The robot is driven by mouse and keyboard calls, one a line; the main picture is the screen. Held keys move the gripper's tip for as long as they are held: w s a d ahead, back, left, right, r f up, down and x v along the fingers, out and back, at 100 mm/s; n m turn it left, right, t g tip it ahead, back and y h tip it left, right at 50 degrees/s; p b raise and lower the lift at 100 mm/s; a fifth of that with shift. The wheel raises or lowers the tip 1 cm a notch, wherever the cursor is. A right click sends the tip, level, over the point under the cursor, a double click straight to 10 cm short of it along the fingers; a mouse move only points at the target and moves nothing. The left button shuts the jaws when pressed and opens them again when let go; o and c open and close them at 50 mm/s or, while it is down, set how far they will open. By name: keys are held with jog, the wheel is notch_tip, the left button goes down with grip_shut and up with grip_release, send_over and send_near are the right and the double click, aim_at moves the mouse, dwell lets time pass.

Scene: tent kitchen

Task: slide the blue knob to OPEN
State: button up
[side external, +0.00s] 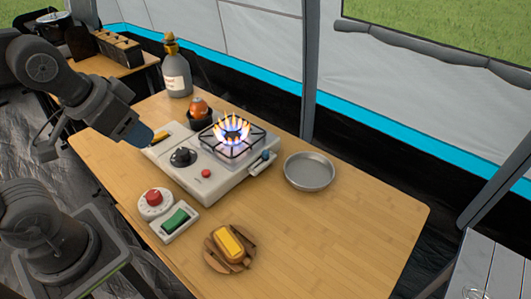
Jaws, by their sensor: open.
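A small dark blue knob (265,155) sits at the right end of the white camping stove (225,181). Its markings are too small to read, so I cannot tell which position it is in. My gripper (145,137) has a blue end and hangs above the left end of the stove, well away from the blue knob. It is open, and I see nothing held in it.
A black dial (183,157) and a red button (206,173) are on the stove. A grey bottle (177,75) and an egg in a dark cup (199,110) stand behind. A metal pan (309,171) lies to the right; a red-knobbed timer (155,203), green switch (176,219) and butter board (230,247) are in front.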

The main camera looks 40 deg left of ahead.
jog(key=shift+c, duration=0.2)
jog(key=shift+w+r, duration=0.1)
jog(key=shift+w, duration=0.05)
jog(key=shift+c, duration=0.8)
jog(key=n+g+y, duration=0.2)
jog(key=n+y, duration=0.1)
jog(key=n, duration=0.6)
send_over(265, 152)
jog(key=s+d, duration=0.4)
notch_tip(265, 152, down, 12)
jog(key=x, duration=1.3)
jog(key=shift+a, duration=0.2)
jog(key=shift+s, duration=0.1)
grip_shut()
